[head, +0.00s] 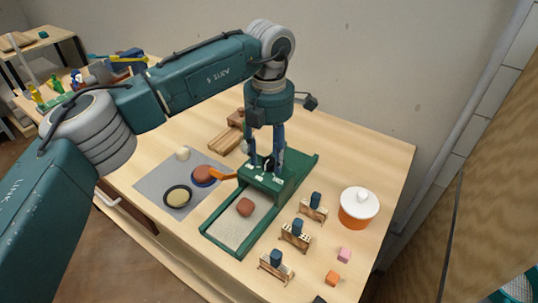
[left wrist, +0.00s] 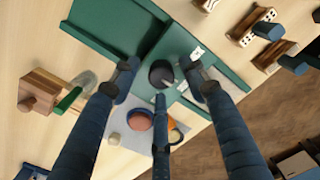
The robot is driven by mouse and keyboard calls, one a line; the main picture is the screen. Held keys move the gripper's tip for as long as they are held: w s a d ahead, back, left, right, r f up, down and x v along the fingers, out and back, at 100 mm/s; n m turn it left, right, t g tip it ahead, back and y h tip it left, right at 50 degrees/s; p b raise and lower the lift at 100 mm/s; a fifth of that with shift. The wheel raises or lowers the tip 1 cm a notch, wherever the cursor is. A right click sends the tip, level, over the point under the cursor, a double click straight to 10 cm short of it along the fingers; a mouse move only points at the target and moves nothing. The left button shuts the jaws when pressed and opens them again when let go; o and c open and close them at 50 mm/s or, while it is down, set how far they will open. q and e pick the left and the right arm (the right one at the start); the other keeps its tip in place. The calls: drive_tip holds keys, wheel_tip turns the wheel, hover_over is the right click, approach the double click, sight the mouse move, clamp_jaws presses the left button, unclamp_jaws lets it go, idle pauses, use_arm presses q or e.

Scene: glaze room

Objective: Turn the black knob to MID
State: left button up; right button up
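The black knob (left wrist: 161,75) is round and sits on a green panel (left wrist: 177,48) in the left wrist view. A pale mark on the knob points toward the lower right of that picture. Small white labels lie beside it, too small to read. In the head view the panel (head: 262,182) is at the far end of a green tray, and the knob is mostly hidden by my fingers. My left gripper (head: 266,161) points down over the panel. Its fingers (left wrist: 161,82) are spread around the knob; I cannot tell whether they touch it. My right gripper is out of view.
The green tray (head: 213,234) holds a brown lump (head: 245,207). Left of it, a grey mat (head: 150,182) carries round items. On the right are small wooden stands (head: 295,237) with blue pieces, a white-lidded orange pot (head: 359,208), and pink and orange blocks.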

sight(269, 159)
use_arm(q)
wheel_tip(269, 159, up, 12)
idle(0.6)
